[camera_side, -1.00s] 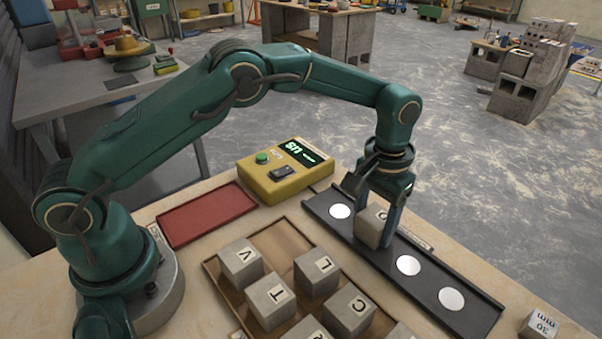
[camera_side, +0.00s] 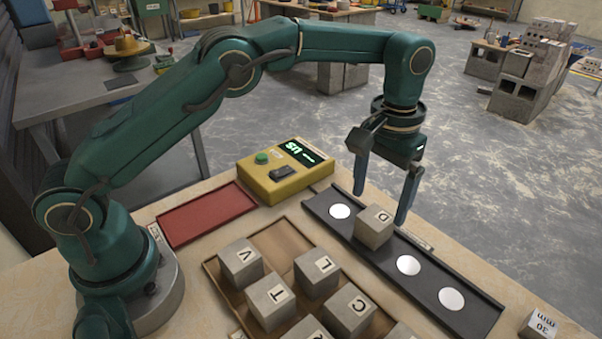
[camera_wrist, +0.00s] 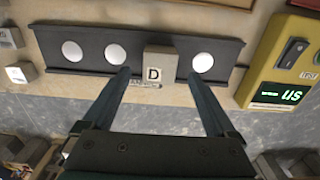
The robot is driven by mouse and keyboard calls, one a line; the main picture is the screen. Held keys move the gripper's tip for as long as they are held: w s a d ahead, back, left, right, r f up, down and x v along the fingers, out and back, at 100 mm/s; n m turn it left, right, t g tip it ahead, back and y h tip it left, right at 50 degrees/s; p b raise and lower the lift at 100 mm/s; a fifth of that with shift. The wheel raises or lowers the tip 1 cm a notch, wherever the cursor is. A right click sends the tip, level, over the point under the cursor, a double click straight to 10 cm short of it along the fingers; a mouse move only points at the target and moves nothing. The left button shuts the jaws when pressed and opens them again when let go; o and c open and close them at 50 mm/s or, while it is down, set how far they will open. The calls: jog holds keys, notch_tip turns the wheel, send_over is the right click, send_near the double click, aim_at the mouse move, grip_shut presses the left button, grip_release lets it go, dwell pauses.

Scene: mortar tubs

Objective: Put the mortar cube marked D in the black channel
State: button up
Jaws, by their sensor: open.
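The grey mortar cube marked D (camera_side: 374,227) sits in the black channel (camera_side: 422,282), between two white discs, with its letter facing up. In the wrist view the D cube (camera_wrist: 159,66) also lies in the channel (camera_wrist: 95,38). My gripper (camera_side: 382,203) is open and empty, raised above the D cube with one finger to either side and apart from it. In the wrist view my gripper (camera_wrist: 157,75) shows both fingers spread. Any disc under the cube is hidden.
A wooden tray (camera_side: 283,239) holds several lettered cubes left of the channel. A yellow device (camera_side: 284,172) with a lit display and a red mat (camera_side: 206,214) lie behind. A cube marked 30 mm (camera_side: 540,325) stands at the right.

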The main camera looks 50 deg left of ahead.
jog(key=shift+r, duration=0.7)
jog(key=s+a+r+t, duration=0.3)
jog(key=s+a+r, duration=0.45)
jog(key=r, duration=0.25)
jog(key=s+a+f+t, duration=0.1)
jog(key=s, duration=0.5)
jog(key=s+a+f+t, duration=0.1)
jog(key=s+a+f, duration=0.1)
jog(key=s, duration=0.4)
jog(key=shift+s+a+f+t, duration=0.2)
jog(key=shift+s+a+t, duration=0.1)
jog(key=shift+s, duration=0.1)
